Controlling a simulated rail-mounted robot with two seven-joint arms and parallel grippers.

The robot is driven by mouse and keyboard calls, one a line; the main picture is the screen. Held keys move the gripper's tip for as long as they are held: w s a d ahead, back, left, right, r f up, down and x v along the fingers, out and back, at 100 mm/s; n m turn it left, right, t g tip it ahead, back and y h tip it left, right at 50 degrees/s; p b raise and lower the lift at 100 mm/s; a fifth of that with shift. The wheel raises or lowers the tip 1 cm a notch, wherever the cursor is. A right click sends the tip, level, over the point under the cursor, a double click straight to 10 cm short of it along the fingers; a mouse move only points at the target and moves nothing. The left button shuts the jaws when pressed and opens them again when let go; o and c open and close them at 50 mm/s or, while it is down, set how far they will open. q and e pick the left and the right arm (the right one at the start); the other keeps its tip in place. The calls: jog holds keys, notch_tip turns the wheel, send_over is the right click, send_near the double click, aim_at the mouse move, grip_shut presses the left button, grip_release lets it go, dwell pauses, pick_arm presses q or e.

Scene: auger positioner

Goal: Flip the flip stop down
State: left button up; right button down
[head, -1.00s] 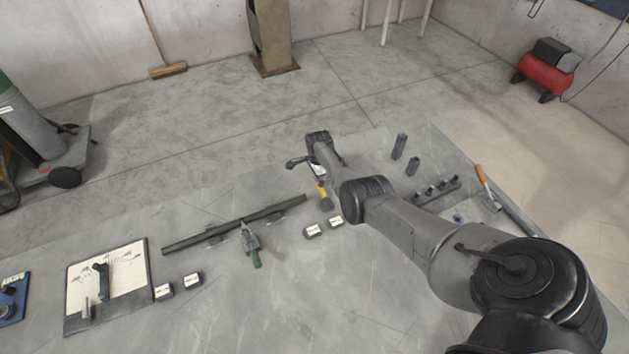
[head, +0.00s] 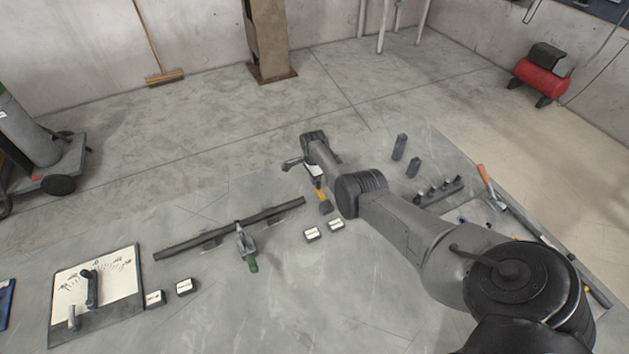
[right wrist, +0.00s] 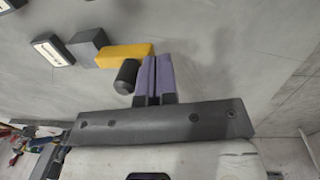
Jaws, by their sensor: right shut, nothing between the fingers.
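The flip stop appears to be the yellow arm (head: 321,194) on a dark grey block (head: 325,207), near the right end of the long dark rail. In the right wrist view the yellow arm (right wrist: 125,54) runs from the grey block (right wrist: 88,45) toward my fingers. A short black cylinder (right wrist: 127,75) sits beside it, left of the fingers. My right gripper (right wrist: 157,75) has its two purple fingers together, with their sides at the arm's free end. I cannot tell whether they touch. In the head view this gripper (head: 317,182) is partly hidden by its own wrist. My left gripper is out of view.
A long dark rail (head: 190,244) with a green-handled clamp (head: 248,254) lies to the left. Two labelled blocks (head: 312,235) (head: 336,225) stand in front of the flip stop. A dial board (head: 115,303) is at far left. Upright dark posts (head: 399,147) stand at the right.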

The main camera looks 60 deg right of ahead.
jog(key=shift+f, duration=0.3)
jog(key=shift+w, duration=0.1)
dwell(0.3)
jog(key=shift+r, duration=0.15)
notch_tip(320, 180, up, 13)
jog(key=w+d+p, duration=0.2)
jog(key=p, duration=0.3)
jog(key=shift+w+r, duration=0.15)
jog(key=shift+w, duration=0.05)
jog(key=shift+a, duration=0.1)
dwell(0.4)
